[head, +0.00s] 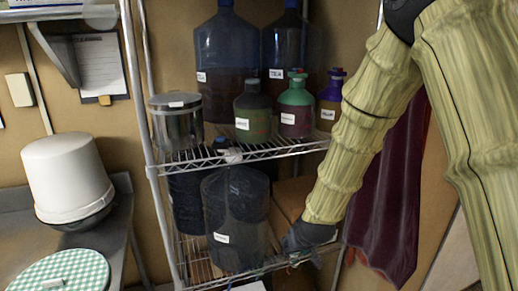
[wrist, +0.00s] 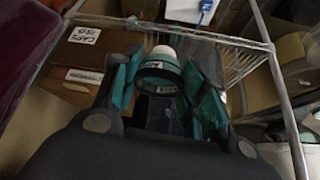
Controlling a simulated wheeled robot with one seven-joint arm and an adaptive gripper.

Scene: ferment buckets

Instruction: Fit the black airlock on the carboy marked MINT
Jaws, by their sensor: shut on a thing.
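My gripper (head: 305,237) reaches to the front right of the lower wire shelf. In the wrist view its teal fingers (wrist: 165,95) are shut on a small round piece (wrist: 160,70) with a dark band and a pale top; I cannot tell whether this is the black airlock. The head view does not show the held piece. Large dark carboys stand on the upper shelf (head: 225,60) and lower shelf (head: 238,215).
A steel pot (head: 178,125) stands at the upper shelf's left end. A box marked CAPS (wrist: 75,55) lies behind my gripper. The metal shelf post (head: 150,160) and a dark red cloth (head: 385,190) flank the shelves.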

